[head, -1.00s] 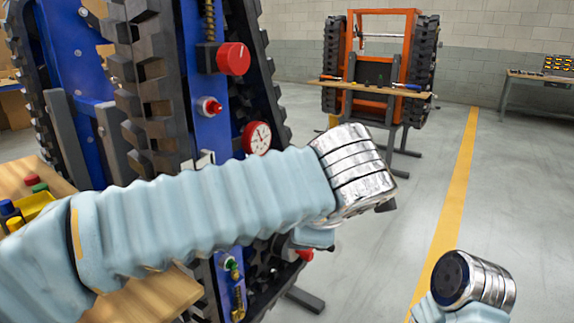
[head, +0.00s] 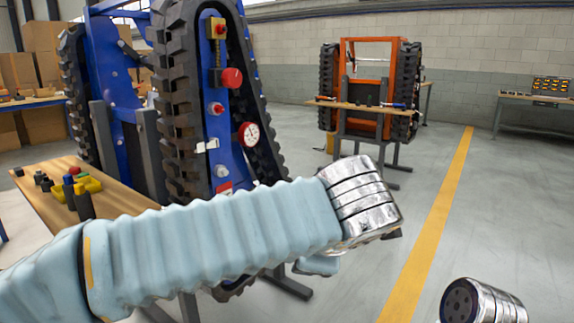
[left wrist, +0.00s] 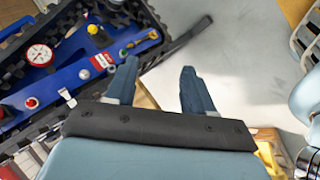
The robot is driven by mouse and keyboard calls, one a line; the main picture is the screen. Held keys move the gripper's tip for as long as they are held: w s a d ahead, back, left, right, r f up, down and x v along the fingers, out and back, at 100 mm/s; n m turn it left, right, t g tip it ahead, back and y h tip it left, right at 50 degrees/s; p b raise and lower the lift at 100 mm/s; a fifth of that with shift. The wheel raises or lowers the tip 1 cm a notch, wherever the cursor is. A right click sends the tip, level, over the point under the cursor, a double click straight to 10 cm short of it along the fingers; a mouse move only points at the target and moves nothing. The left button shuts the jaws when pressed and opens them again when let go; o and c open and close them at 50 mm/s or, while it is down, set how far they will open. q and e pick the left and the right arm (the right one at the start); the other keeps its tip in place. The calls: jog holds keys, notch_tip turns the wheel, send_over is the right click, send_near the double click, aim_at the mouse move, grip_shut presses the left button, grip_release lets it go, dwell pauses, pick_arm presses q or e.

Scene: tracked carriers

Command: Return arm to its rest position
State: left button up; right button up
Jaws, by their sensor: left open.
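My left arm (head: 190,240) in its pale blue sleeve crosses the lower part of the head view from the left and ends at a shiny banded metal joint (head: 360,205). The left gripper itself is hidden behind the arm there. In the left wrist view my left gripper (left wrist: 159,64) has its two dark blue fingers apart, with nothing between them. A silver joint of my right arm (head: 482,302) shows at the lower right of the head view; the right gripper is out of frame.
A blue tracked carrier (head: 210,150) with a red-rimmed gauge (head: 249,134) stands beyond my left arm. A wooden shelf (head: 110,200) with small parts is at its left. An orange carrier (head: 340,80) stands farther back. Open floor (head: 470,220) lies right, along a yellow line (head: 430,235).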

pick_arm(q)
jog(key=w+a+f+m+t+y, duration=0.1)
jog(key=w+a+f, duration=0.2)
jog(key=w+f, duration=0.4)
jog(key=w+a+f+m+t+y, duration=0.1)
jog(key=w+a+f+t, duration=0.15)
jog(key=w+f, duration=0.5)
jog(key=w+a+f+m+h, duration=0.1)
jog(key=a+f+m, duration=0.15)
jog(key=f, duration=0.65)
jog(key=w+a+f+m+h, duration=0.2)
jog(key=f+m, duration=0.2)
jog(key=f, duration=0.5)
jog(key=s+a+f+m+g+h, duration=0.1)
jog(key=s+f+m+g+h, duration=0.15)
jog(key=s+f, duration=0.5)
jog(key=s+a+f+m+g+h, duration=0.1)
jog(key=s+a+f+m+g, duration=0.3)
jog(key=f, duration=0.6)
jog(key=s+f+g+h, duration=0.1)
jog(key=s+f+g, duration=0.1)
jog(key=s, duration=0.6)
jog(key=s+d+f+g, duration=0.1)
jog(key=s+f, duration=0.3)
jog(key=s, duration=0.5)
jog(key=shift+s+d+f+g+h, duration=0.2)
jog(key=shift+s+g+h, duration=0.15)
jog(key=shift+g, duration=0.45)
jog(key=shift+w, duration=0.2)
